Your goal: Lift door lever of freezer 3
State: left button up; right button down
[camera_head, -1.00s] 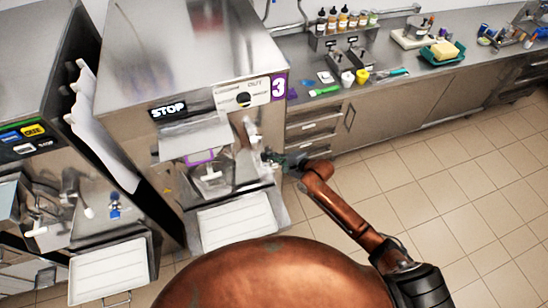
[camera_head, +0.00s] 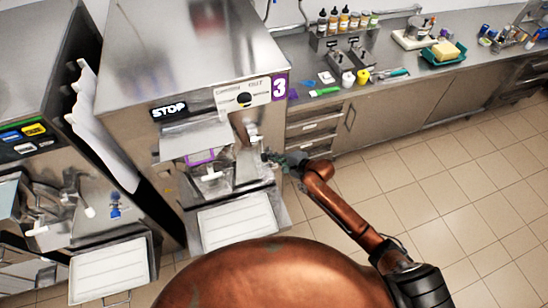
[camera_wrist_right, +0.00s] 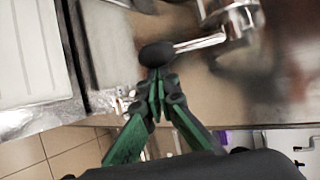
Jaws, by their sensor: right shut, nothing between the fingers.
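Freezer 3 (camera_head: 180,60) is the steel machine with the purple 3 label, left of centre in the head view. Its door lever shows in the right wrist view as a metal rod (camera_wrist_right: 200,42) ending in a black knob (camera_wrist_right: 156,54). My right gripper (camera_head: 268,157) is at the right side of the freezer's front. In the wrist view the green-and-black fingers (camera_wrist_right: 157,78) are shut and empty, with their tips just below the knob. I cannot tell whether they touch it. My left gripper is not in view.
A white tray (camera_head: 237,222) sits below the freezer's front. Another freezer (camera_head: 30,135) stands at left. A counter (camera_head: 400,85) with bottles and utensils runs along the wall at right. The tiled floor (camera_head: 450,190) in front of it is clear.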

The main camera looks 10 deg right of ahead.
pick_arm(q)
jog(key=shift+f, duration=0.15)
pick_arm(e)
jog(key=shift+w+a, duration=0.45)
jog(key=shift+a, duration=0.1)
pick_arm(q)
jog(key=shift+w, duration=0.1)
pick_arm(e)
jog(key=shift+w+f, duration=0.1)
jog(key=shift+w, duration=0.1)
jog(key=w+d+f+b, duration=0.1)
jog(key=w+d+b, duration=0.1)
jog(key=w+d, duration=0.15)
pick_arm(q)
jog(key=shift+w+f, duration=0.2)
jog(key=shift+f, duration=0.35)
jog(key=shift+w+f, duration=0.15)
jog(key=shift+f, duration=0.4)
pick_arm(e)
jog(key=s+d+r, duration=0.2)
jog(key=s+d, duration=0.3)
jog(key=s, duration=0.3)
jog(key=shift+s+r, duration=0.25)
jog(key=shift+r, duration=0.1)
jog(key=shift+d, duration=0.1)
